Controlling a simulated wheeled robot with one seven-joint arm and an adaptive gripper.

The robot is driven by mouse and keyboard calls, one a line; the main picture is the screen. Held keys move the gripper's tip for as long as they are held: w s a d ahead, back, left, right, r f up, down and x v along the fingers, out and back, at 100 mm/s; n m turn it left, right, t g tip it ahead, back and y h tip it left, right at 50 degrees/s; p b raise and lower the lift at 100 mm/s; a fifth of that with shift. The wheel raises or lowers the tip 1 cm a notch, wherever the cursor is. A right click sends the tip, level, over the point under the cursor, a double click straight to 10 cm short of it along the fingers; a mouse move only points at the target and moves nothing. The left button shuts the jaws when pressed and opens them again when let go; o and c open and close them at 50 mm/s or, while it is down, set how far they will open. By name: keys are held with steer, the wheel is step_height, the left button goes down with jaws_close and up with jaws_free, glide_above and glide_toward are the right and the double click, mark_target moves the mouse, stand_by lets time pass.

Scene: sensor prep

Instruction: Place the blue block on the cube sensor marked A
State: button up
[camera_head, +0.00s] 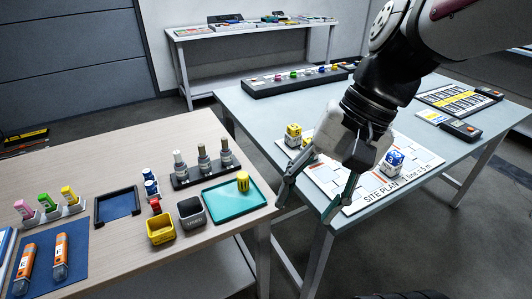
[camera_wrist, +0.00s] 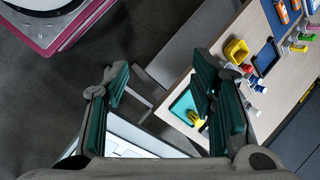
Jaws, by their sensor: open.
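A white cube with blue faces and markings (camera_head: 394,160) sits on the right of the white site plan board (camera_head: 420,158); I cannot tell if it is one piece or a blue block on a sensor. A yellow and white cube (camera_head: 293,130) stands on the board's left part, with another yellow piece (camera_head: 308,144) partly behind my gripper. No letter A is legible. My gripper (camera_head: 309,205) is open and empty, pointing down near the facing edges of the two tables. The wrist view shows its spread fingers (camera_wrist: 160,88) with nothing between them.
The wooden table at left holds a teal tray (camera_head: 222,207) with a yellow cylinder (camera_head: 243,181), a yellow bin (camera_head: 160,229), a dark bin (camera_head: 191,212) and a bottle rack (camera_head: 202,172). A long black rack (camera_head: 292,82) lies at the grey table's back.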

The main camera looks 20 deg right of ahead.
steer(key=s+n+t+h, duration=0.1)
steer(key=s+n+h, duration=0.3)
steer(key=s+n, duration=0.2)
steer(key=shift+s+n, duration=0.4)
steer(key=shift+n, duration=0.5)
